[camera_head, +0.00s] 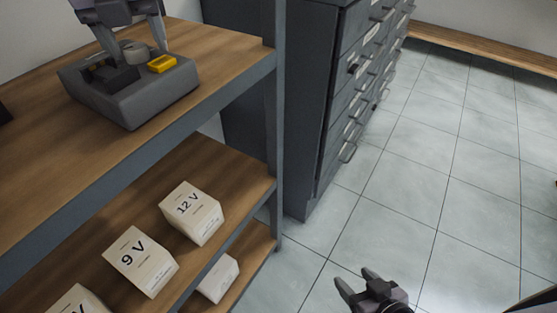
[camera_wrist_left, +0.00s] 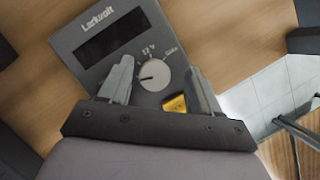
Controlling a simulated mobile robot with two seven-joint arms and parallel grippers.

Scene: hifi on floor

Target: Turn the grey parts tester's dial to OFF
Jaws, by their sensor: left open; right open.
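The grey parts tester (camera_head: 150,104) sits on the wooden top shelf. In the left wrist view the tester (camera_wrist_left: 66,42) shows a dark display and a round pale dial (camera_wrist_left: 154,75). Markings such as "12 V" stand around the dial. A small dark mark on the dial seems to point left; I cannot make out an OFF label. My left gripper (camera_wrist_left: 160,67) is open, one finger on either side of the dial; contact is unclear. It also shows in the head view (camera_head: 136,48). My right gripper (camera_head: 368,283) is open and empty above the floor.
A yellow part (camera_head: 161,64) sits on the tester beside the dial. Pale boxes marked 9 V (camera_head: 141,262) and 12 V (camera_head: 191,213) stand on the lower shelf. A dark drawer cabinet (camera_head: 315,100) stands right of the shelf. The tiled floor (camera_head: 450,160) is clear.

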